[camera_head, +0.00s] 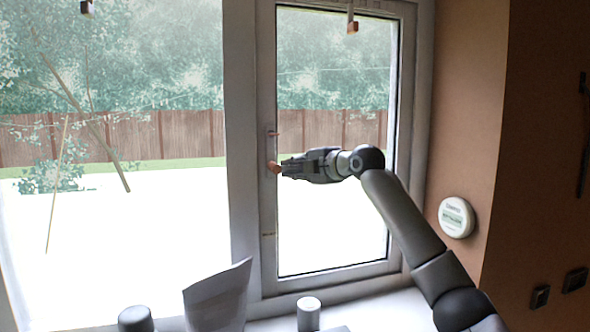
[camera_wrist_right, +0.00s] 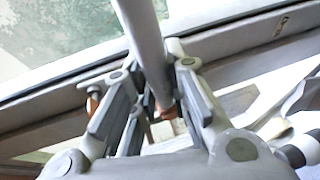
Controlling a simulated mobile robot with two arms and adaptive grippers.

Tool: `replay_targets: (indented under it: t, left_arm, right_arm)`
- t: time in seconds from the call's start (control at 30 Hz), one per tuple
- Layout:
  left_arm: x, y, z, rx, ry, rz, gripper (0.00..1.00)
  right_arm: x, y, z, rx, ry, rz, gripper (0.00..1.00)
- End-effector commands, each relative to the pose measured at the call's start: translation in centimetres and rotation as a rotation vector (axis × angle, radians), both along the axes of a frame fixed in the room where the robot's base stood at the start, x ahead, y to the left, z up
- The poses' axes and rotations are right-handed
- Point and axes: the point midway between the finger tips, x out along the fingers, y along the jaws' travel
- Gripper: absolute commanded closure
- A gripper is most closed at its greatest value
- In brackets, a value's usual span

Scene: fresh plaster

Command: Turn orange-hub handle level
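The orange hub (camera_head: 273,167) sits on the upright frame of the window sash, at the left end of my right gripper (camera_head: 284,168). In the head view the gripper reaches in from the right and covers most of the handle. In the right wrist view a pale grey bar (camera_wrist_right: 146,35) runs between the fingers of my right gripper (camera_wrist_right: 160,95), with an orange-brown part (camera_wrist_right: 168,112) near its lower end. The fingers lie on both sides of the bar. I cannot tell whether they press on it. My left gripper is out of view.
A paper-like sheet (camera_head: 218,298), a grey cylinder (camera_head: 308,317) and a dark rounded object (camera_head: 135,319) are at the sill below. A round white device (camera_head: 456,217) is on the right wall. A small orange-brown block (camera_head: 352,27) shows at the window top.

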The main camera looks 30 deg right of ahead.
Motion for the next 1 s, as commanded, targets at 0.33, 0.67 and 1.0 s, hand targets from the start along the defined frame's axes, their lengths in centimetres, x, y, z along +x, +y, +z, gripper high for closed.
replay_targets:
  t: [0.33,0.67,1.0]
  left_arm:
    - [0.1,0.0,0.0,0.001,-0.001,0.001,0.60]
    - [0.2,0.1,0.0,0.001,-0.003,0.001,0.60]
    - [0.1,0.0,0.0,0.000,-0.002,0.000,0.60]
  right_arm:
    - [0.0,0.0,-0.1,0.000,0.002,-0.001,0.63]
    - [-1.3,-0.3,0.2,0.000,0.001,-0.002,0.63]
    - [-7.2,-1.1,1.2,-0.003,0.002,-0.003,0.63]
